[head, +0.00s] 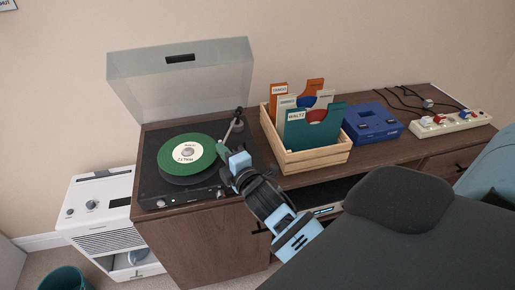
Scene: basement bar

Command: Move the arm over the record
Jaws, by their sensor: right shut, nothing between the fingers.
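The green record (169,164) with a cream label lies flat on the black turntable (150,188), whose clear lid stands open. The tonearm (232,126) is at the record's right, running from its pivot at the back right towards the front. Its front end is close to my gripper and partly hidden, so I cannot tell whether it touches the fingers. My right gripper (228,154) is shut and empty, at the right edge of the record, with its fingers beside the tonearm. My left gripper is not in view.
The open lid (195,85) rises behind the turntable. A wooden crate (312,158) of record sleeves stands close on the right. Further right on the cabinet (200,245) are a blue box (372,122) and a power strip (450,123) with cables. A white appliance (100,215) stands at left.

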